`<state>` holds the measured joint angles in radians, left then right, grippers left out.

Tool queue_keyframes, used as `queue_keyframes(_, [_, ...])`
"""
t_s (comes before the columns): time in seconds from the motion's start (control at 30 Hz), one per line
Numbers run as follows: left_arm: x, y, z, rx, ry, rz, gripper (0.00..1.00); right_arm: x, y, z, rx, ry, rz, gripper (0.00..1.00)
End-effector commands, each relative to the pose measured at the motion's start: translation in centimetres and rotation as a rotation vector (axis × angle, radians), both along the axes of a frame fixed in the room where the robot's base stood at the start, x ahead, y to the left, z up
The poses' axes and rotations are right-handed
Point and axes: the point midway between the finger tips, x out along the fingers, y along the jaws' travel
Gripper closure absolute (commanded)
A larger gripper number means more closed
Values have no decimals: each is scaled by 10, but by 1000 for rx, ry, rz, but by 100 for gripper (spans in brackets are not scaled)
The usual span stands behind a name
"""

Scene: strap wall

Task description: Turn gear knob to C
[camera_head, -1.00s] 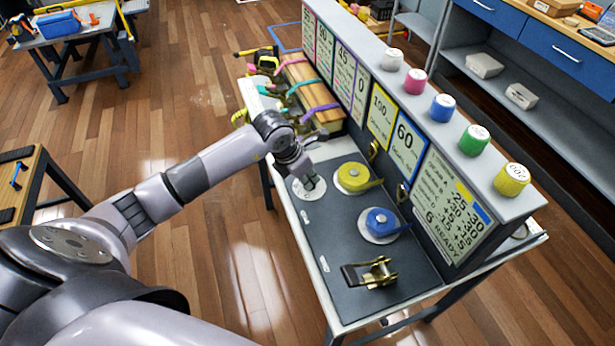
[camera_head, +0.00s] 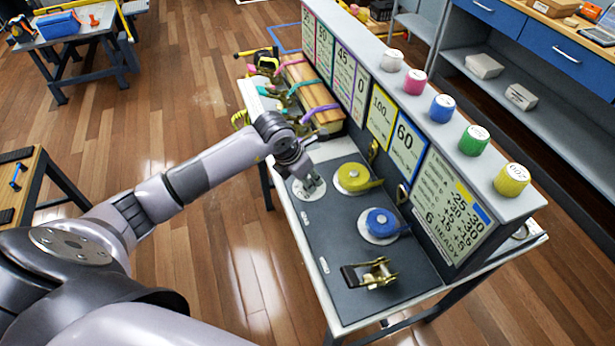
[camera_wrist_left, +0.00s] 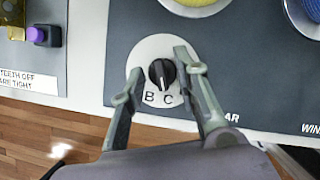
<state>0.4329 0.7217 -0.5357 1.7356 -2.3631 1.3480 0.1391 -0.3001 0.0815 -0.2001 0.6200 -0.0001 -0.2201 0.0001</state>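The gear knob (camera_wrist_left: 162,72) is a small black knob on a white round dial (camera_wrist_left: 140,58) in the left wrist view. The letters B and C show on the dial below the knob, B to the left and C to the right. In the head view my left gripper (camera_head: 312,184) is over the white dial (camera_head: 303,194) and hides the knob. My right gripper is not in view.
A yellow spool (camera_head: 353,177) and a blue spool (camera_head: 381,222) sit beside the dial on the dark panel (camera_head: 325,238). A brass ratchet (camera_head: 373,273) lies at its near end. A sign wall (camera_head: 385,118) topped with coloured knobs stands behind.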

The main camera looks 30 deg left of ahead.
Motion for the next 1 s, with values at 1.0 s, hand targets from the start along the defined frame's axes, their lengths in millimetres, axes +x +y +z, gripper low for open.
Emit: queue_keyframes(1.0, [-42,17,109,1,0,0,71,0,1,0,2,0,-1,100])
